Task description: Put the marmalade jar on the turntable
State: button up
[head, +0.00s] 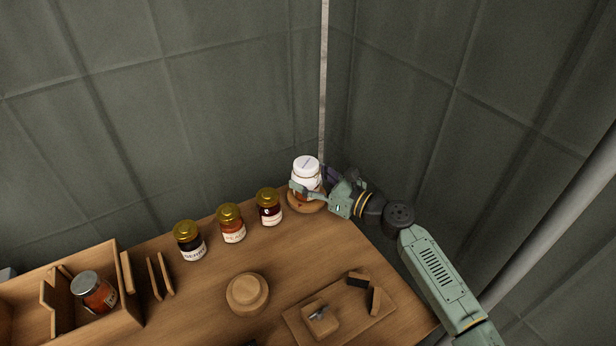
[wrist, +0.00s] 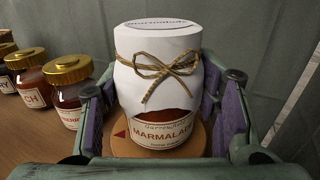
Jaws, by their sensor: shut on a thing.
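The marmalade jar (head: 306,170) has a white paper cover tied with twine, and its label reads MARMALADE in the wrist view (wrist: 162,138). It is upright at the table's back right corner. My gripper (head: 312,192) is shut on the jar, with a purple-padded finger on each side of it in the wrist view (wrist: 160,115). The round wooden turntable (head: 305,206) is directly under the jar; its rim also shows in the wrist view (wrist: 195,145). I cannot tell whether the jar's base touches it, as the base is hidden.
Several gold-lidded jars stand left of the turntable, the nearest a dark one (head: 268,206). A wooden crate (head: 128,318) holds a silver-lidded jar (head: 94,292). A round wooden piece (head: 248,292) and a board (head: 345,325) with small items lie in front. Walls (head: 240,100) stand close behind.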

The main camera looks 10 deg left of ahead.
jog(key=o, duration=1.7)
jog(key=b+v, duration=0.2)
jog(key=v, duration=1)
jog(key=shift+r+b, duration=0.1)
jog(key=shift+b, duration=0.2)
